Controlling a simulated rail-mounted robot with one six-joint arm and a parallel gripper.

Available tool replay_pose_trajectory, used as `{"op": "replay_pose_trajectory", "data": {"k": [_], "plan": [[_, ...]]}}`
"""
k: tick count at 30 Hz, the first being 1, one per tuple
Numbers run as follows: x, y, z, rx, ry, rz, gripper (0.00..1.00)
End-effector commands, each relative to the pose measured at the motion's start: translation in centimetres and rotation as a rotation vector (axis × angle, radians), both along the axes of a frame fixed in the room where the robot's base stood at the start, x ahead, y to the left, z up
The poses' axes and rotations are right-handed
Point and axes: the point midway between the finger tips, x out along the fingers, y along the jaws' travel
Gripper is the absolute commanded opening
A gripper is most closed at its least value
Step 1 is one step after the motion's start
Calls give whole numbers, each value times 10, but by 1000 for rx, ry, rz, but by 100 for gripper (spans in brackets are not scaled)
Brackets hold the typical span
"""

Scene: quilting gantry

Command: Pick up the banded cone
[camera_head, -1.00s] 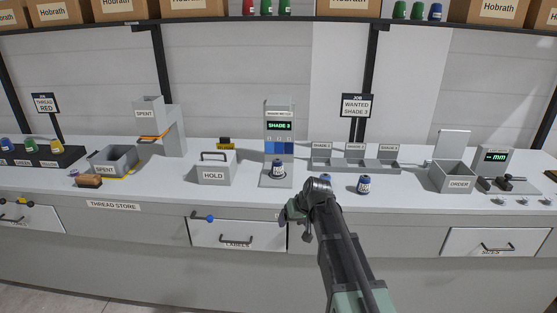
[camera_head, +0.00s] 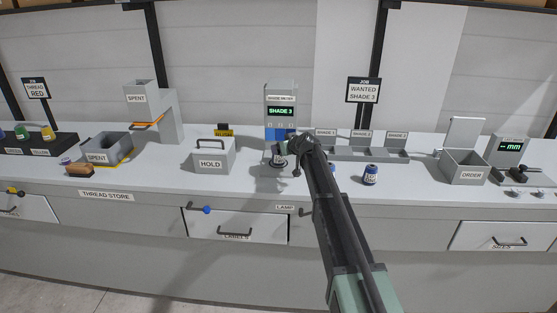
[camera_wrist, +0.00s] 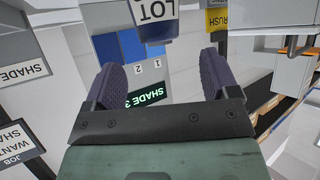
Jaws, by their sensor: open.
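A dark blue cone with a white band lettered LOT (camera_wrist: 155,22) shows at the top of the wrist view, upside down there. It lies beyond my fingertips and between their lines, not gripped. In the head view this cone (camera_head: 278,159) stands at the foot of the shade meter (camera_head: 281,92), partly covered by my gripper (camera_head: 284,163). My gripper is open; its two purple-grey fingers are apart and empty in the wrist view (camera_wrist: 161,62). A second blue cone with a white label (camera_head: 370,175) stands on the counter to the right.
The HOLD box (camera_head: 211,158) stands left of the meter. Low shade trays (camera_head: 349,154) and the WANTED SHADE 3 sign (camera_head: 362,89) are to the right. The ORDER box (camera_head: 465,168) is farther right. The counter between the second cone and the ORDER box is clear.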

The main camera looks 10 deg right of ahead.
Motion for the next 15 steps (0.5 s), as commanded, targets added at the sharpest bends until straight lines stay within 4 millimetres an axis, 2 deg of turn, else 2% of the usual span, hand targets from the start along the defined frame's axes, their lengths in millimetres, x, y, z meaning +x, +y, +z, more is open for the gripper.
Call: {"op": "replay_pose_trajectory", "data": {"k": [3, 7, 14, 15], "plan": [[18, 6, -17, 0, 0, 2, 81], [37, 13, -27, 1, 1, 0, 81], [38, 14, -24, 0, 1, 1, 81], [38, 14, -24, 0, 1, 1, 75]]}}
